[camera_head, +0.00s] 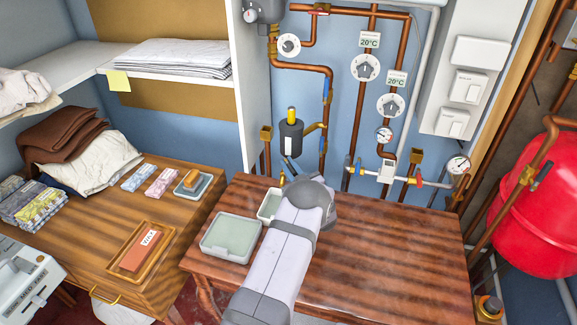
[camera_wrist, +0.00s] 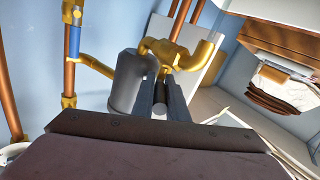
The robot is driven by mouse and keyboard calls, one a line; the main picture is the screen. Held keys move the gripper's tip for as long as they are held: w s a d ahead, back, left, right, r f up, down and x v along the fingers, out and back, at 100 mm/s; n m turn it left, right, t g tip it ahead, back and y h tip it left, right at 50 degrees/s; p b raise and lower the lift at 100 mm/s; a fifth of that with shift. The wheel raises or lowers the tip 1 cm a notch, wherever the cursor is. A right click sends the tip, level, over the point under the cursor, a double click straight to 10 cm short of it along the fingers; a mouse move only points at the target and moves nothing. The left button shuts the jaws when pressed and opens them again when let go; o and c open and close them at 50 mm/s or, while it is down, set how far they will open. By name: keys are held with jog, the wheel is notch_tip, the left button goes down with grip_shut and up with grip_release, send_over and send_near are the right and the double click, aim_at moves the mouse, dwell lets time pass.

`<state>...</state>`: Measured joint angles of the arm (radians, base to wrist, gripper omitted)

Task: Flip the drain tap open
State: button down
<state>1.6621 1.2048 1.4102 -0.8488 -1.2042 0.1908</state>
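My gripper (camera_wrist: 160,88) points at brass pipework on the blue wall, with two dark fingers a small gap apart. A dark rod-like piece (camera_wrist: 159,104) shows between them; I cannot tell if they touch it. Just beyond the fingertips is a brass fitting (camera_wrist: 180,52), which may be the drain tap; its lever is not clear. A grey cylinder (camera_wrist: 128,82) stands beside the left finger. In the head view, my wrist hides most of the gripper, below the dark grey cylinder (camera_head: 291,138) with a yellow top. No clearly marked drain tap shows there.
Copper pipes (camera_head: 327,120) with a blue handle run up the wall near the gripper. A grey-green tray (camera_head: 231,238) and a small pale container (camera_head: 269,205) sit on the wooden bench (camera_head: 390,250). Valves and gauges (camera_head: 384,136) are to the right, beside a red tank (camera_head: 525,200).

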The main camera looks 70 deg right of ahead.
jog(key=shift+w+a+m+g+h, duration=0.1)
jog(key=shift+m+g+h, duration=0.2)
jog(key=shift+g, duration=0.1)
jog(key=m+g+b, duration=0.1)
jog(key=m+g+h+b, duration=0.1)
jog(key=g, duration=0.1)
jog(key=m+g+h, duration=0.1)
jog(key=shift+w+a+f+b, duration=0.15)
jog(key=shift+w+f+b, duration=0.1)
jog(key=shift+w+b, duration=0.15)
jog(key=m+g+b, duration=0.1)
jog(key=g, duration=0.1)
jog(key=m+g+h+b, duration=0.1)
jog(key=g, duration=0.1)
jog(key=m+g+b, duration=0.1)
jog(key=m+g, duration=0.1)
jog(key=shift+w+r+b, duration=0.1)
jog(key=shift+w+b, duration=0.15)
jog(key=shift+b, duration=0.1)
jog(key=shift+r+g, duration=0.1)
jog(key=shift+g, duration=0.4)
jog(key=c, duration=2)
grip_release()
jog(key=shift+a, duration=0.1)
jog(key=shift+a+b, duration=1)
jog(key=shift+a, duration=2.6)
jog(key=shift+r, duration=0.15)
